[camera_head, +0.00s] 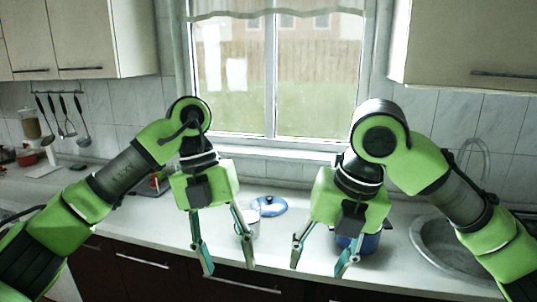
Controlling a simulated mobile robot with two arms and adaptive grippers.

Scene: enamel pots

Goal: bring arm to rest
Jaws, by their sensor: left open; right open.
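My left gripper (228,268) hangs fingers-down above the front part of the counter. It is open and empty. My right gripper (319,272) also hangs fingers-down, to the right of it, open and empty. A blue pot (369,243) stands on the counter behind the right gripper, which hides part of it. A white enamel mug or pot (250,222) stands behind the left gripper's right finger and is partly hidden. A blue lid (268,205) lies on the counter behind the white one.
The pale counter (290,240) runs along the window wall. A round sink (440,245) with a faucet is at the right, partly behind my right arm. Utensils (70,125) hang on a rail at the left. Cabinets (90,45) hang on both sides.

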